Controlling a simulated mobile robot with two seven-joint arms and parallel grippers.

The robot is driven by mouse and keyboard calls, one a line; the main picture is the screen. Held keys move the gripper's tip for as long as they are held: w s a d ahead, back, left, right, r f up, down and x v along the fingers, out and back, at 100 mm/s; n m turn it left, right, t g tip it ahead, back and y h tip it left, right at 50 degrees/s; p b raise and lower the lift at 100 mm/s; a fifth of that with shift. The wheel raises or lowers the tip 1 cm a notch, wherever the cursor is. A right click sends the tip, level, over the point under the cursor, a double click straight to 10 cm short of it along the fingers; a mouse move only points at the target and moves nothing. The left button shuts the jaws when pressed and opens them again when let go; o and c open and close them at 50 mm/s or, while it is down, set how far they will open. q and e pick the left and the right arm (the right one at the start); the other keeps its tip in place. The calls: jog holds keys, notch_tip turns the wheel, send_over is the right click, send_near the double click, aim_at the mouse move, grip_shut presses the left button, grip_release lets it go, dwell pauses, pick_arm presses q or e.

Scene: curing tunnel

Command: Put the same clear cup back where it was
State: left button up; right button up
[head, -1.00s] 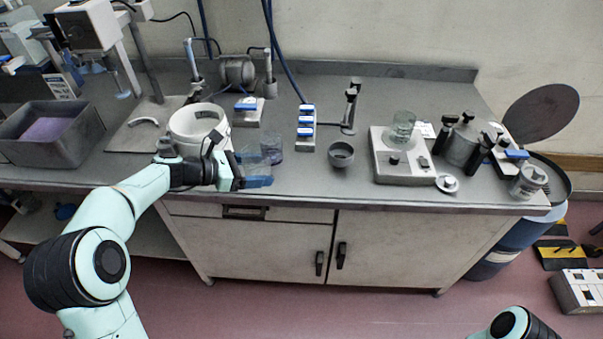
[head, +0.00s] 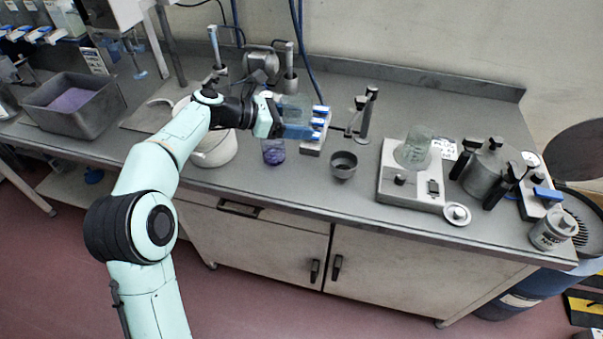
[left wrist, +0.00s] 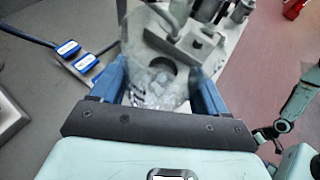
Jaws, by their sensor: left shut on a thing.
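My left gripper (head: 292,122) is shut on a clear cup (head: 294,108) and holds it raised above the bench, in front of the blue-switched strip. In the left wrist view the clear cup (left wrist: 158,72) sits between the two blue fingers, and things behind show through it. A second clear vessel (head: 273,152) with purple contents stands on the bench just below and left of the held cup. Another clear beaker (head: 414,150) stands on the white hotplate (head: 410,190) to the right. My right gripper is not in view; part of my right arm shows in the left wrist view.
A grey bowl (head: 343,165) stands right of the purple vessel. The switch strip (head: 316,142) lies behind it, with a metal stand (head: 362,118) nearby. A white round tub (head: 212,150) is below my left forearm. Bare bench (head: 300,192) runs along the front edge.

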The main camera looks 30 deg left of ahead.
aim_at(295, 178)
pick_arm(q)
notch_tip(295, 178, down, 17)
jog(key=b, duration=0.3)
jog(key=shift+f, duration=0.15)
jog(key=o, duration=0.8)
jog(key=shift+s+a+r, duration=0.15)
jog(key=shift+a+r, duration=0.05)
jog(key=shift+r, duration=0.05)
jog(key=v, duration=1.1)
jog(key=shift+s+a+p, duration=0.2)
jog(key=shift+s+p, duration=0.05)
jog(key=shift+p, duration=0.05)
